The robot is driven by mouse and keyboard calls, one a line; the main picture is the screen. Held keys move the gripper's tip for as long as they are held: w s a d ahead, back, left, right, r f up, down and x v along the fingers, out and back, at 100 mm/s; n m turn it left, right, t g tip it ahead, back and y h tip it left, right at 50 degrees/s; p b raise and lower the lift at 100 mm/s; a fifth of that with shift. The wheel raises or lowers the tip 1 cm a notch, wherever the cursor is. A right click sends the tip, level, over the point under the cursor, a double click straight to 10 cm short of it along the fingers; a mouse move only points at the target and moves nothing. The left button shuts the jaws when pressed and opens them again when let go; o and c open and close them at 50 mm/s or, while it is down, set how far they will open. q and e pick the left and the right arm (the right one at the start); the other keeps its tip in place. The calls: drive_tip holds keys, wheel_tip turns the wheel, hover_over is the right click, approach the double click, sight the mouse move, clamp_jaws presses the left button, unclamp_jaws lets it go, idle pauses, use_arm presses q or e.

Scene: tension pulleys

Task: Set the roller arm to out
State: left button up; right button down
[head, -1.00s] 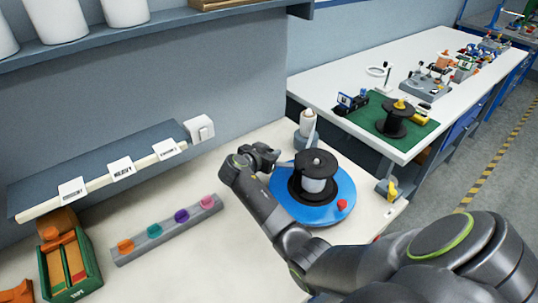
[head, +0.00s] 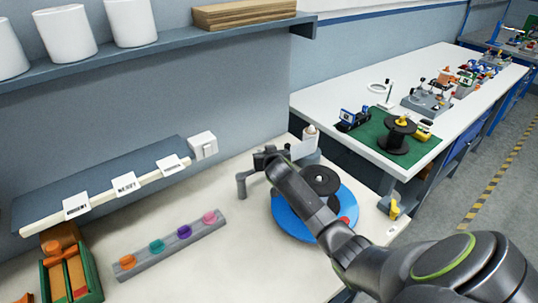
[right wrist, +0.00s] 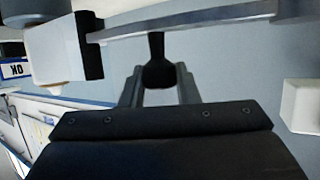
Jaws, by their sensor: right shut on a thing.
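My right gripper (head: 266,157) is at the back of the white bench, just left of a blue round base (head: 293,222) that carries a black spool (head: 322,180). In the right wrist view its fingers (right wrist: 158,88) are closed around a short black knob (right wrist: 157,62) under a long grey bar, which looks like the roller arm (right wrist: 200,25). In the head view a grey bent end piece (head: 242,184), apparently the same arm's outer end, sticks out left of the gripper. My forearm covers part of the spool. My left gripper is not in view.
A grey strip with coloured knobs (head: 168,247) lies front left. A small labelled shelf (head: 110,190) and a white wall box (head: 203,145) stand behind. A green box (head: 65,275) is at far left. Bare bench lies between strip and blue base.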

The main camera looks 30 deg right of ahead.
drive_tip(key=shift+w, duration=0.2)
drive_tip(key=shift+r+n+y, duration=0.1)
drive_tip(key=shift+n+y, duration=0.2)
drive_tip(key=c, duration=1.4)
unclamp_jaws()
drive_tip(key=o, duration=0.3)
drive_tip(key=shift+w, duration=0.15)
drive_tip(key=b+v, duration=0.1)
drive_tip(key=v, duration=1.6)
drive_tip(key=shift+s+b, duration=0.3)
drive_tip(key=shift+b, duration=0.05)
drive_tip(key=shift+f, duration=0.2)
